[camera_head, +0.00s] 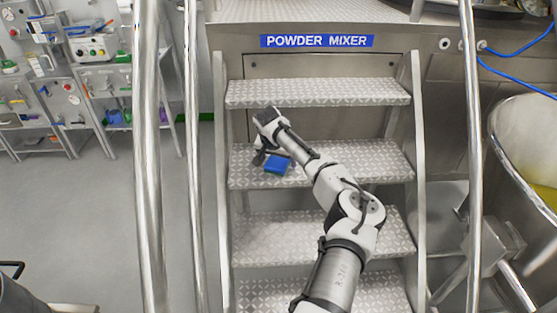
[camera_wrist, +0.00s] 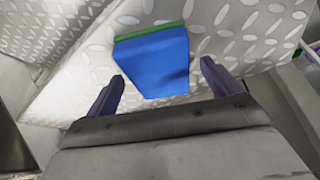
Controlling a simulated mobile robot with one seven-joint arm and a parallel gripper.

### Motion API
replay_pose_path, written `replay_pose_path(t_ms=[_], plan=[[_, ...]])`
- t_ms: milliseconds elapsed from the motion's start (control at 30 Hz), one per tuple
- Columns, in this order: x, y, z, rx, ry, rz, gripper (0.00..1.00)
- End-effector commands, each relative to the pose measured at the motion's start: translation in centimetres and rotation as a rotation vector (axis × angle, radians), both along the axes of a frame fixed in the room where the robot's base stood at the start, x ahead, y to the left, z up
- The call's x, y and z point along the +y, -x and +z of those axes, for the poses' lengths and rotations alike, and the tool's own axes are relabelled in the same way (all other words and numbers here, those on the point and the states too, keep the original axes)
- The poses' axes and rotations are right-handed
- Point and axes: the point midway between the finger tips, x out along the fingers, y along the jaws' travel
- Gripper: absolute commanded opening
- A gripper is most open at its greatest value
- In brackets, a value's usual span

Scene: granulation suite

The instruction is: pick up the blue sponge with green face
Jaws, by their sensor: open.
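The blue sponge (camera_head: 277,165) lies on a patterned metal step of the stairs, toward the step's left part. In the wrist view the sponge (camera_wrist: 155,62) shows its blue body, with a green layer along its far edge. My gripper (camera_head: 260,156) is over the same step, just left of the sponge in the head view. In the wrist view my gripper (camera_wrist: 158,78) is open, with one dark finger to each side of the sponge's near part. Gaps show between the fingers and the sponge. The height of the fingers above the step is hard to tell.
The step (camera_head: 350,160) belongs to metal stairs under a blue "POWDER MIXER" sign (camera_head: 317,41). Shiny handrails (camera_head: 148,160) stand on the left and right (camera_head: 471,150). A steel vessel (camera_head: 525,150) is at the right. Shelves with tools (camera_head: 105,85) stand at the far left.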

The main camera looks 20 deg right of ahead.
Motion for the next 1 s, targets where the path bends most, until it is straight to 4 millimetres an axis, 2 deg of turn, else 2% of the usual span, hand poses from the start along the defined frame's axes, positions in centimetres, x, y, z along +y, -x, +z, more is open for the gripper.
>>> replay_pose_path(t_ms=[1000], plan=[[-0.09, -0.04, -0.68, -0.001, 0.001, 0.000, 0.89]])
